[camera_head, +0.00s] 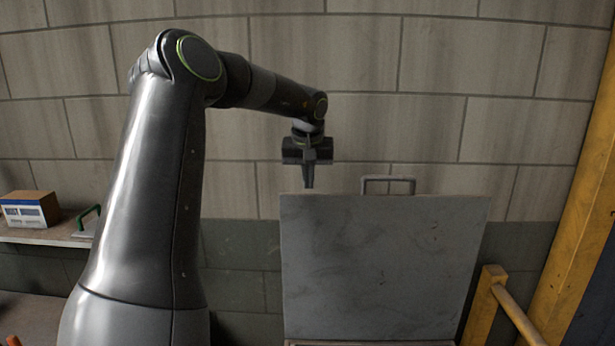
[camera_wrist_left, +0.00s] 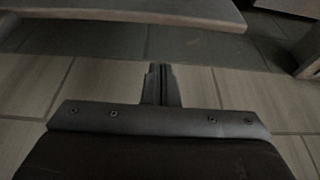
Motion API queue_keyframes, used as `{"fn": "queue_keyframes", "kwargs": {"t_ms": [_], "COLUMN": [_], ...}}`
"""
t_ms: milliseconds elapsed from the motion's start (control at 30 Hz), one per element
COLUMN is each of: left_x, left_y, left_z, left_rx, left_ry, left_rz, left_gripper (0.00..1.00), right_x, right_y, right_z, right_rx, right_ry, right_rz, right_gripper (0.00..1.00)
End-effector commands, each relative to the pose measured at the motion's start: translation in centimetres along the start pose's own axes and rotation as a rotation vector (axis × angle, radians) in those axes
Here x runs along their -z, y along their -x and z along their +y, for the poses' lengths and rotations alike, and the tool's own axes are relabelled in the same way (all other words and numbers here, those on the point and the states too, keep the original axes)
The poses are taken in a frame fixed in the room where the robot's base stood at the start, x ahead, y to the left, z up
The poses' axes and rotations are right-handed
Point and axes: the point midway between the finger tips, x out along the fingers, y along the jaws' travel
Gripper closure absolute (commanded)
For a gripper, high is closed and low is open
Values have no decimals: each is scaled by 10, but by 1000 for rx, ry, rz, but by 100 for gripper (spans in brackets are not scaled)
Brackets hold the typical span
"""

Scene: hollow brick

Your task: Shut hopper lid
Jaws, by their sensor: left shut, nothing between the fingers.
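The hopper lid (camera_head: 382,268) is a grey, scuffed flat panel standing raised, its broad face towards me in the head view. A bar handle (camera_head: 389,179) shows just above its top edge, right of the middle. My left gripper (camera_head: 309,184) points down at the lid's top edge, left of the handle. Its fingertips end at or behind that edge; I cannot tell whether they touch. In the left wrist view the fingers (camera_wrist_left: 161,84) are together with nothing between them. The hopper body is mostly below the frame. My right gripper is out of view.
A yellow post (camera_head: 580,170) and a yellow rail (camera_head: 490,300) stand right of the lid. At the left, a shelf (camera_head: 40,236) holds a box (camera_head: 28,210) and a green-handled tool (camera_head: 88,221). A block wall (camera_head: 420,60) stands behind. A grey slab edge (camera_wrist_left: 130,12) crosses the wrist view's top.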

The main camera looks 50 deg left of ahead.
Motion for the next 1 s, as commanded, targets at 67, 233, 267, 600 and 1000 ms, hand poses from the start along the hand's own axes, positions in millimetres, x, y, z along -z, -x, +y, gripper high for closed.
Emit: {"fn": "queue_keyframes", "kwargs": {"t_ms": [67,233,267,600,1000], "left_x": [-7,-22,-24,-38,-38], "left_y": [6,11,12,15,14], "left_z": [0,0,0,0,0], "left_rx": [-3,-4,-4,-1,-1], "left_ry": [-1,-1,-1,1,1], "left_rz": [-4,-2,-3,0,2], "left_gripper": [100,100,100,100,100], "right_x": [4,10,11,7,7], "right_y": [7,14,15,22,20], "right_z": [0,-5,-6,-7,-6], "right_rx": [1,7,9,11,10], "right_ry": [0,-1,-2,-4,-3], "right_rz": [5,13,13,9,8], "right_gripper": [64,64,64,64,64]}}
